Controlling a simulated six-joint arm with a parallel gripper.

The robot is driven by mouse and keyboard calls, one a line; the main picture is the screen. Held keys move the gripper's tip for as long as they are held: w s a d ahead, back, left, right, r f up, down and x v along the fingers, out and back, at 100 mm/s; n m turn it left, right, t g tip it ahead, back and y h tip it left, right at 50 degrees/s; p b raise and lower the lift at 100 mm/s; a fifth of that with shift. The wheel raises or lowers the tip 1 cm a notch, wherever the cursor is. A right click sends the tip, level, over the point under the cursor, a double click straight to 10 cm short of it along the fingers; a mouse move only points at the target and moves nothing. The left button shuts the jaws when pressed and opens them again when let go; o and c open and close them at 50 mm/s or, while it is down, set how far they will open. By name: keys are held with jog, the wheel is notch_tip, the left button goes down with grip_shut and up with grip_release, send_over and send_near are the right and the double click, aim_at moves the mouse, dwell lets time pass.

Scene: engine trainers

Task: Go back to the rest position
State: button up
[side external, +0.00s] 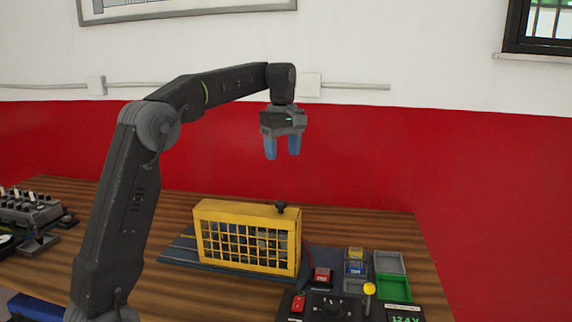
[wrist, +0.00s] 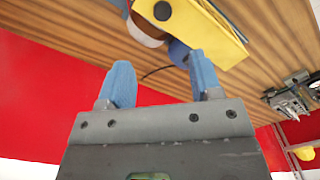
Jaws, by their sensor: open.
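My gripper (side external: 282,148) hangs in the air, pointing down, above the yellow caged engine trainer (side external: 246,213). Its two blue fingers are apart with nothing between them. The wrist view shows the same open, empty gripper (wrist: 160,85). The trainer sits on the wooden table well below the fingertips, and they touch nothing. A black knob (side external: 280,207) stands on top of the cage. In the wrist view the yellow cage top (wrist: 205,30) with a round black knob (wrist: 162,11) lies beyond the fingers.
A control panel (side external: 345,306) with a red button, a yellow knob and a display lies at the front right. Beside it are small trays (side external: 390,262) with coloured blocks. Other equipment (side external: 30,208) stands at the left. The air around my gripper is clear before the red-and-white wall.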

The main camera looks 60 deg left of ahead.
jog(key=s+d+r+m+t, duration=0.1)
jog(key=s+d+m+t, duration=0.1)
jog(key=s+d+m, duration=0.45)
jog(key=s+d+f+m+t, duration=0.1)
jog(key=s+d+f+m, duration=0.4)
jog(key=s+d, duration=0.2)
jog(key=s+d+f+m+t, duration=0.2)
jog(key=s+d+f+m, duration=0.4)
jog(key=s, duration=0.4)
jog(key=shift+d+f+t, duration=0.15)
jog(key=shift+d+t, duration=0.15)
jog(key=shift+d, duration=0.15)
